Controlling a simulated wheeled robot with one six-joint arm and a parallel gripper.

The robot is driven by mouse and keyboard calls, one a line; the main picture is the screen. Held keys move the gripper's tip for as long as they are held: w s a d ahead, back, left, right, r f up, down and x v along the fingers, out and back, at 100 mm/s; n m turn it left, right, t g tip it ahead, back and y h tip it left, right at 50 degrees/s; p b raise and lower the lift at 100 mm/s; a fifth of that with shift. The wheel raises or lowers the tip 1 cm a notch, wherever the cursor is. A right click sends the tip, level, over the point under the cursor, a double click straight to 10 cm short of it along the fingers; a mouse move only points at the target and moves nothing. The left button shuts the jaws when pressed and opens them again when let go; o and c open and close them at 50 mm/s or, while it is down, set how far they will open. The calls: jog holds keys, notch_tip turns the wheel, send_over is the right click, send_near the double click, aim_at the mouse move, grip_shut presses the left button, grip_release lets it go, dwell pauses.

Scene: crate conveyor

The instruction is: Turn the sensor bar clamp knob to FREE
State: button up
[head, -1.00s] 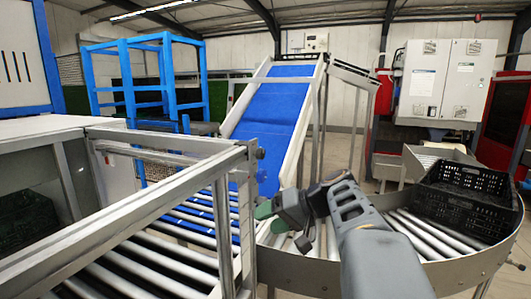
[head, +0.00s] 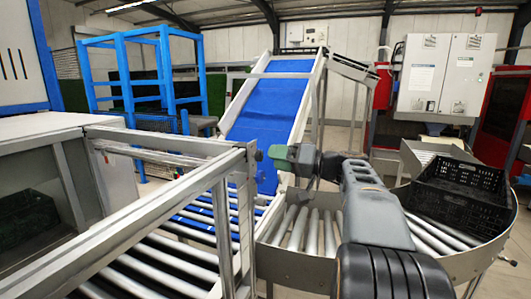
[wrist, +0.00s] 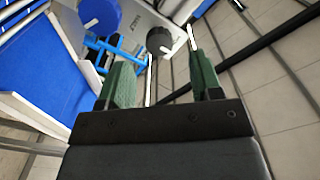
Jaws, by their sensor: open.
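The clamp knob (head: 259,155) is a small dark round knob at the corner end of the metal guard frame in the head view. In the wrist view a dark round knob (wrist: 159,40) shows ahead, roughly between the two fingers and beyond their tips. Its setting cannot be read. My gripper (head: 279,156) has green finger pads and is just right of the knob in the head view. In the wrist view my gripper (wrist: 158,72) is open with nothing between its fingers. Whether it touches the knob is unclear in the head view; the wrist view shows a gap.
The metal guard frame (head: 190,175) stands over rollers at left. A blue inclined belt (head: 270,105) rises behind. A black crate (head: 462,190) sits on the curved roller conveyor at right. In the wrist view a blue round part (wrist: 100,14) is left of the dark knob.

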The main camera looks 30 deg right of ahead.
aim_at(262, 156)
jog(key=shift+p+x, duration=0.45)
jog(key=shift+x, duration=1.55)
jog(key=shift+c, duration=0.2)
jog(key=c, duration=0.9)
